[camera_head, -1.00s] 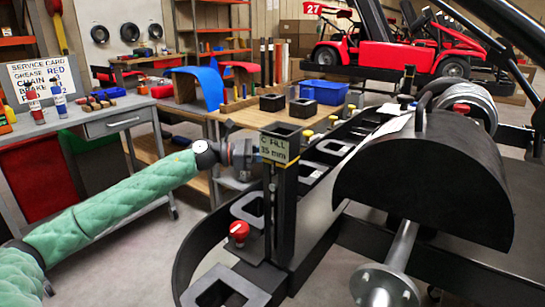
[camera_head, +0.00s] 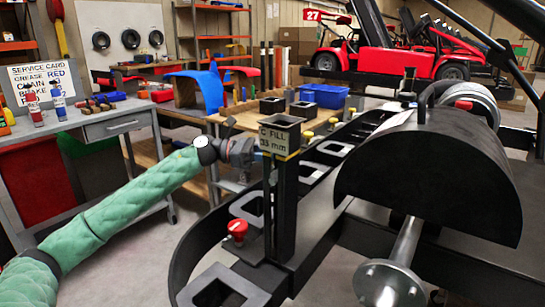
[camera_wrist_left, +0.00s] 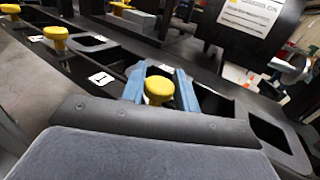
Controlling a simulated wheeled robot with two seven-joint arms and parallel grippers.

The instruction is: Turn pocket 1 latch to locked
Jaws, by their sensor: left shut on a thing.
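A yellow knob latch (camera_wrist_left: 158,90) stands in the left wrist view on the black rail. The blue-grey fingers of my left gripper (camera_wrist_left: 160,84) are on either side of it, shut on it. A white card marked 1 (camera_wrist_left: 101,79) lies on the rail to its left. In the head view my left gripper (camera_head: 240,152) reaches in from the left behind the post marked C FILL 35 mm (camera_head: 276,140). The post hides its fingertips and the held latch there. I cannot tell the latch's locked or unlocked position. My right gripper is not in view.
More yellow knobs (camera_head: 307,136) stand along the black rail with its square pockets (camera_head: 334,147). A red knob (camera_head: 237,228) sits in front of the post. A large black drum guard (camera_head: 425,180) fills the right. A grey cart (camera_head: 115,127) stands at the left.

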